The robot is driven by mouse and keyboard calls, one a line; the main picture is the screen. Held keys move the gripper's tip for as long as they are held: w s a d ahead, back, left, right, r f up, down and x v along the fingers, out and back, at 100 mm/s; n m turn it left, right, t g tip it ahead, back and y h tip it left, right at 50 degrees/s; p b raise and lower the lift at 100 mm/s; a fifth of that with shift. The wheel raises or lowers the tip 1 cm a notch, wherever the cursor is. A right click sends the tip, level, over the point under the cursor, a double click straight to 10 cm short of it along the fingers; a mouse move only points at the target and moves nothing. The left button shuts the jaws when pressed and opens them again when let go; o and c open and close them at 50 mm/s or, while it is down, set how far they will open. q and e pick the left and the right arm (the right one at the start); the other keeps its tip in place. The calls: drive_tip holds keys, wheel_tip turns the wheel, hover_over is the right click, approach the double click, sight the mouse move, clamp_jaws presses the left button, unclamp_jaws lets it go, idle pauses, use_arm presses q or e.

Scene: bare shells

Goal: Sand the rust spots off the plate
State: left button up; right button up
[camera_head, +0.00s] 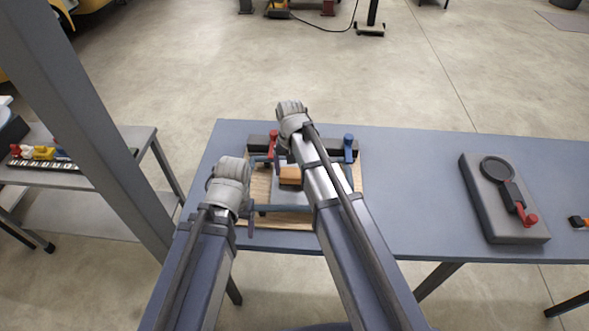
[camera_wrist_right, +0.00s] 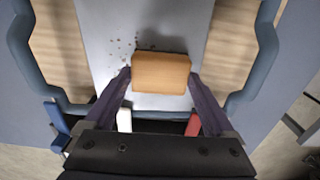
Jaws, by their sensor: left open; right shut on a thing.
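A grey metal plate (camera_wrist_right: 108,22) lies on a wooden board (camera_head: 258,190) on the table. Dark specks (camera_wrist_right: 121,48) show on it beside the orange sanding block (camera_wrist_right: 160,73), with a darker smudge on the block's other side. My right gripper (camera_wrist_right: 160,82) is shut on the block, one finger at each end; the block also shows in the head view (camera_head: 289,175). It is over the plate; contact with it cannot be told. My left gripper (camera_head: 256,192) is open at the board's left side, near a blue-grey bar (camera_head: 285,208). My right arm hides much of the plate.
A red clamp handle (camera_head: 272,144) and a blue one (camera_head: 348,148) stand at the board's back. A grey pad (camera_head: 480,190) with a dark ring and red-ended handle lies to the right. Table between board and pad is clear.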

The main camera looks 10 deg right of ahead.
sight(282, 172)
drive_tip(key=shift+w+a, duration=0.2)
drive_tip(key=shift+a, duration=0.55)
drive_tip(key=shift+w+a, duration=0.2)
drive_tip(key=shift+a, duration=0.55)
drive_tip(key=shift+f, duration=0.15)
drive_tip(key=shift+c, duration=0.6)
drive_tip(key=shift+s+d, duration=0.2)
drive_tip(key=shift+d, duration=0.7)
drive_tip(key=shift+s+d, duration=0.2)
drive_tip(key=shift+d, duration=0.7)
drive_tip(key=shift+s+d, duration=0.25)
drive_tip(key=shift+d, duration=0.65)
drive_tip(key=shift+s+d, duration=0.2)
drive_tip(key=shift+d, duration=0.65)
drive_tip(key=shift+d, duration=0.1)
